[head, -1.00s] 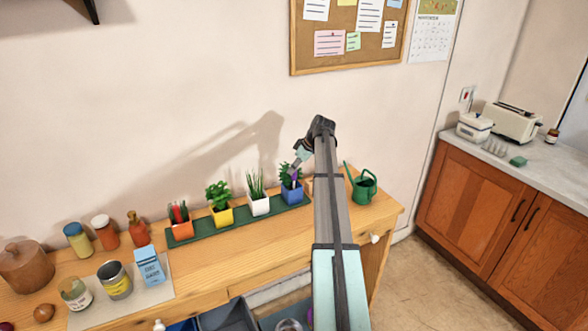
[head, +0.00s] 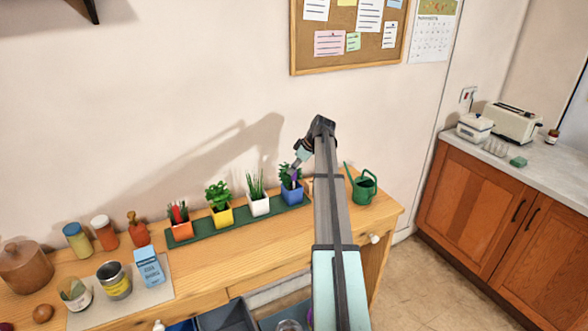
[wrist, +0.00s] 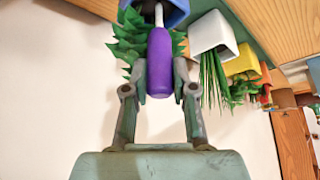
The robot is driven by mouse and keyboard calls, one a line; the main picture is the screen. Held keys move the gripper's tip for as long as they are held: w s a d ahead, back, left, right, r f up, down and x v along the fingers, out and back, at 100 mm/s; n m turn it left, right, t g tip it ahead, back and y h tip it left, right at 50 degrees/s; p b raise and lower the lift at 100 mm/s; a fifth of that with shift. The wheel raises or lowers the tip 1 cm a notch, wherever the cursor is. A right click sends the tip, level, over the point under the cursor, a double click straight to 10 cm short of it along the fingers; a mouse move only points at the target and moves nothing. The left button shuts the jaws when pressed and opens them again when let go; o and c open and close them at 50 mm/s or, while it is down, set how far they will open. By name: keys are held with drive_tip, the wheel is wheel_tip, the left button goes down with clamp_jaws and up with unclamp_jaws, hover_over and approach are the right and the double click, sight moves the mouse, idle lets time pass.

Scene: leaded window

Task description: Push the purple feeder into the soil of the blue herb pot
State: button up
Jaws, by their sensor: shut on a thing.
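The purple feeder (wrist: 160,62) is between the fingers of my gripper (wrist: 160,78), which is shut on it, in the wrist view. Its pale spike points at the blue herb pot (wrist: 172,12). I cannot tell whether the spike tip is in the soil, as the soil is hidden. In the head view my gripper (head: 298,160) is just above the blue pot (head: 292,193), at the right end of a row of herb pots. The feeder (head: 293,174) shows there as a small purple patch in front of the green leaves.
The white pot (head: 259,206), yellow pot (head: 222,215) and orange pot (head: 180,230) stand left of the blue pot on a green tray (head: 206,228). A green watering can (head: 364,187) stands to the right.

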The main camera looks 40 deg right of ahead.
sight(294, 180)
drive_tip(key=shift+f+b, duration=1.25)
drive_tip(key=shift+f, duration=1.1)
drive_tip(key=o, duration=1)
drive_tip(key=shift+r, duration=0.1)
drive_tip(key=v, duration=1.2)
drive_tip(key=shift+s, duration=0.1)
